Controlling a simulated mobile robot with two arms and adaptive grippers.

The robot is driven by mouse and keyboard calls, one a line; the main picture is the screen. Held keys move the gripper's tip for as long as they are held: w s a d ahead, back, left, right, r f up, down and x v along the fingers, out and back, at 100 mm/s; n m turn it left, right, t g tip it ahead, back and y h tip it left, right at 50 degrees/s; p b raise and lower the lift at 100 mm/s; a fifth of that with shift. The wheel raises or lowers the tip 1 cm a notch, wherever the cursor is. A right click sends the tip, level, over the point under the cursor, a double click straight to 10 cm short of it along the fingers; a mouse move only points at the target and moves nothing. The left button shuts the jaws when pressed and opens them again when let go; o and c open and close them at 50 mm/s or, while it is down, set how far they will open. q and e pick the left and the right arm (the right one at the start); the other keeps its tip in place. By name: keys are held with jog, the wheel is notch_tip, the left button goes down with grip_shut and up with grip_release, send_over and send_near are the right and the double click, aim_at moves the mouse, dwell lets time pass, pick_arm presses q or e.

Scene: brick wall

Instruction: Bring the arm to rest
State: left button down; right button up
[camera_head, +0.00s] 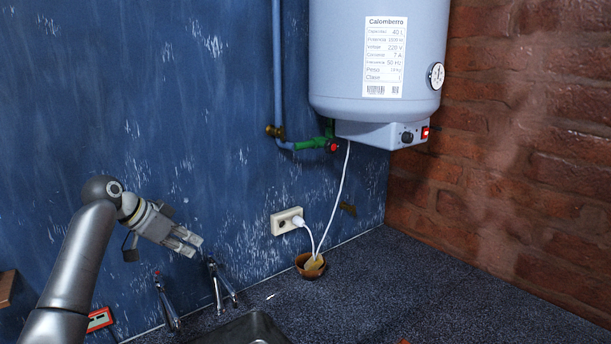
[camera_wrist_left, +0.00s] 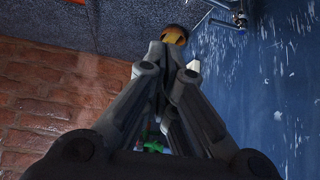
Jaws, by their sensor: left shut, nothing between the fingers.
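My left arm comes in from the left in the head view. Its gripper (camera_head: 189,244) is shut and empty, held in the air in front of the blue wall, just above the two taps. In the left wrist view the fingers of my left gripper (camera_wrist_left: 176,62) come together with nothing between them. My right gripper is in neither view.
A water heater (camera_head: 378,75) hangs on the wall. Its white cord runs to a socket (camera_head: 287,220) and a brown bowl (camera_head: 310,266). Below my gripper stand a tap (camera_head: 221,287) and a sink (camera_head: 248,328). The right side of the dark counter (camera_head: 440,290) is clear.

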pick_arm(q)
jog(key=s+d+f+n+g+y, duration=0.1)
jog(key=s+d+f, duration=0.1)
jog(key=s+f, duration=0.55)
jog(key=s+d+f+y, duration=0.15)
jog(key=s+f, duration=0.25)
jog(key=f, duration=0.6)
jog(key=s+d+f+n+g+y, duration=0.1)
jog(key=s+d+f, duration=0.3)
jog(key=f, duration=0.5)
jog(key=s+f+n+y, duration=0.25)
jog(key=s+n, duration=0.25)
jog(key=s, duration=2.4)
notch_tip(320, 180, down, 32)
jog(key=g+b, duration=0.2)
jog(key=b, duration=0.5)
jog(key=s+a+f+b, duration=0.2)
jog(key=s+f+b, duration=0.1)
jog(key=s+f, duration=0.6)
jog(key=s+a+f+b, duration=0.2)
jog(key=s+f, duration=0.7)
jog(key=f, duration=0.5)
jog(key=shift+f+m+g+b, duration=0.3)
jog(key=shift+f+g+b, duration=0.1)
jog(key=shift+b, duration=0.25)
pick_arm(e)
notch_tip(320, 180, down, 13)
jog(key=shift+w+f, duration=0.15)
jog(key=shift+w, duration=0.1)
